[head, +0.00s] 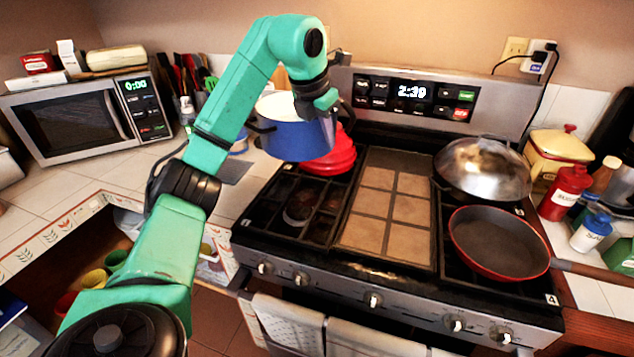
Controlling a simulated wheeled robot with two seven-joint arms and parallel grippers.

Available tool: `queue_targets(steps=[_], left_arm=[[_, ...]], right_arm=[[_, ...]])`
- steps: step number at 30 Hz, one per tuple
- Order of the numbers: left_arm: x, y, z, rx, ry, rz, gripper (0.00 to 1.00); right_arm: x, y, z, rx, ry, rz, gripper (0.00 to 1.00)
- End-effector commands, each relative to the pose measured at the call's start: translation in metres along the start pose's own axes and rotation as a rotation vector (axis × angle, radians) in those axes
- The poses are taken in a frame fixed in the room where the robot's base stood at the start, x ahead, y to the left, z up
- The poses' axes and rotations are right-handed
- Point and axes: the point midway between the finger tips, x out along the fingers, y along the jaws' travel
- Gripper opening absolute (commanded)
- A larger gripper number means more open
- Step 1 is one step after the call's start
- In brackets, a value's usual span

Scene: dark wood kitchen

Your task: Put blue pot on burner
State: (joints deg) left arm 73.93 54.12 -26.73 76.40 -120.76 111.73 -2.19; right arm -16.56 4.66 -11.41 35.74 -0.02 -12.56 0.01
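The blue pot (298,142) has a white inside and dark side handles. It hangs upright or nearly so over the rear left of the stove, by the counter edge. My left gripper (320,104) reaches down to its right rim and appears shut on it; the fingertips are partly hidden. The front left burner (302,207) is bare, below and in front of the pot. My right gripper is not in view.
A red pot (338,158) sits on the rear left burner, partly behind the blue pot. A griddle (386,245) covers the stove's middle. A domed silver-lidded pan (482,166) and a red frying pan (497,240) occupy the right burners. A microwave (75,120) stands left.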

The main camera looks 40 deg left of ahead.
Motion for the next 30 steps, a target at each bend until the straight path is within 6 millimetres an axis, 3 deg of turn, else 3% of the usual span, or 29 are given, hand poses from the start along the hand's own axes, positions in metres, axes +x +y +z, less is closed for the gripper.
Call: queue_targets(steps=[8,15,27,30], left_arm=[[0.064,-0.003,-0.027,0.002,0.003,0.001,0.0],[0.121,-0.006,-0.051,0.001,0.001,0.0,0.0],[0.173,-0.009,-0.071,0.001,-0.003,0.001,0.0],[0.178,-0.009,-0.073,0.001,-0.007,0.002,0.0]], right_arm=[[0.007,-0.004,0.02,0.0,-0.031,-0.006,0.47],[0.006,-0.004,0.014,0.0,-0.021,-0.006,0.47],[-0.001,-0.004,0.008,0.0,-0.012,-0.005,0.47],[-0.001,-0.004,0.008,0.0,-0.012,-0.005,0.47]])
